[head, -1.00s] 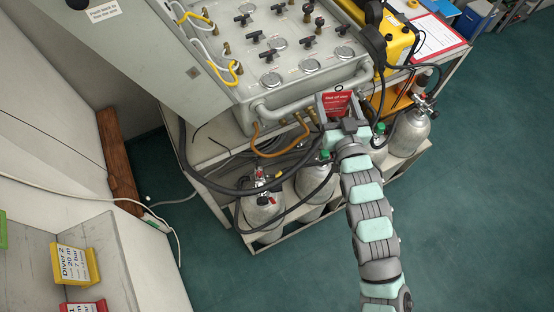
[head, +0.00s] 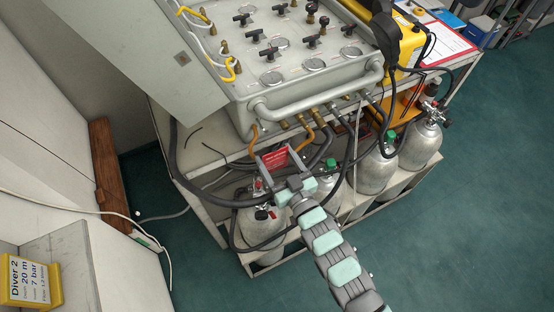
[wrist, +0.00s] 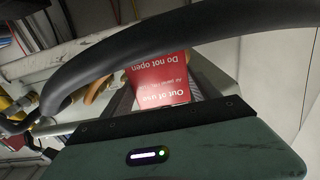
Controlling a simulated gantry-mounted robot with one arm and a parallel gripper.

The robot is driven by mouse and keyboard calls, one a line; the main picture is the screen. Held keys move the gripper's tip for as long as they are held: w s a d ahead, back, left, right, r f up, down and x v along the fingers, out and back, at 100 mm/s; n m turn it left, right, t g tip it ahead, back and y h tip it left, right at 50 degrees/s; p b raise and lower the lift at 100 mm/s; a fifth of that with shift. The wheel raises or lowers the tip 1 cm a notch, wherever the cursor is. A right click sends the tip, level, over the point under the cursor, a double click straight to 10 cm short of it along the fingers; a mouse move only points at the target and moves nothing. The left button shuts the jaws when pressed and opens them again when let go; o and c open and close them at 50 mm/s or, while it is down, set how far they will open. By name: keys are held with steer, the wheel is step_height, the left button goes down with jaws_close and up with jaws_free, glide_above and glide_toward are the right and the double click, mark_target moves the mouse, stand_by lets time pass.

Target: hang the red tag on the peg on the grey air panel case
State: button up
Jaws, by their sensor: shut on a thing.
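The red tag (head: 276,158) is held between the fingers of my gripper (head: 274,161), just below the front of the grey air panel case (head: 243,116). Its white print is too small to read in the head view. In the wrist view the red tag (wrist: 172,80) reads "Out of use" and "Do not open", upside down. A thick black hose crosses in front of its upper part there. The case has a thick grey front handle bar (head: 320,92), above and to the right of the tag. I cannot make out the peg in either view.
Brass fittings with orange and black hoses (head: 222,202) hang below the case, close around my gripper. Silver cylinders (head: 375,175) stand on the trolley's lower shelf. A yellow unit (head: 402,42) sits right of the case. The green floor (head: 450,240) is clear at right.

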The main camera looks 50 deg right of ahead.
mark_target(258, 129)
steer(key=b+x, duration=0.3)
steer(key=x, duration=0.1)
steer(key=shift+w+d+f+b, duration=0.15)
steer(key=shift+w+d+b, duration=0.05)
steer(key=shift+w+b, duration=0.2)
stand_by(0.4)
steer(key=shift+w, duration=0.2)
steer(key=shift+d+p, duration=0.1)
steer(key=shift+p, duration=0.4)
steer(key=shift+w+d, duration=0.1)
steer(key=shift+w, duration=0.1)
stand_by(0.4)
steer(key=shift+w+d, duration=0.2)
steer(key=shift+w, duration=0.4)
steer(key=shift+w+d, duration=0.15)
steer(key=shift+w, duration=0.2)
steer(key=shift+w+d, duration=0.1)
steer(key=shift+w, duration=0.2)
steer(key=shift+f, duration=0.3)
stand_by(0.8)
